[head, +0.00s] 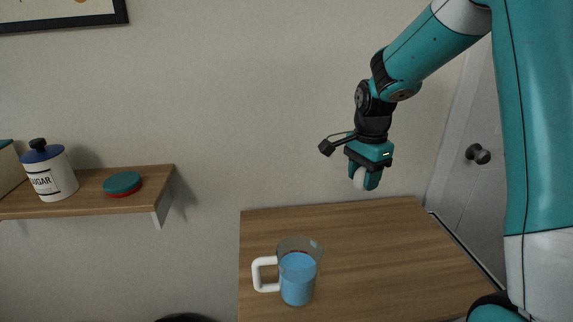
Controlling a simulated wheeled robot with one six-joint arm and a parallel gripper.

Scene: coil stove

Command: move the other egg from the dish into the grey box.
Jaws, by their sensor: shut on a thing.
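My gripper (364,176) is at the right of centre in the head view, raised above the far part of the wooden counter. It points down and is shut on a white egg (358,178), which shows partly between the fingers. The rest of the egg is hidden by the fingers. The dish and the grey box are not in view.
A clear mug with blue contents and a white handle (297,277) stands on the wooden counter (390,250). The counter right of it is clear. A wall shelf (90,206) at left holds a sugar jar (50,172) and a teal-and-red round thing (122,184). A door knob (477,154) is at right.

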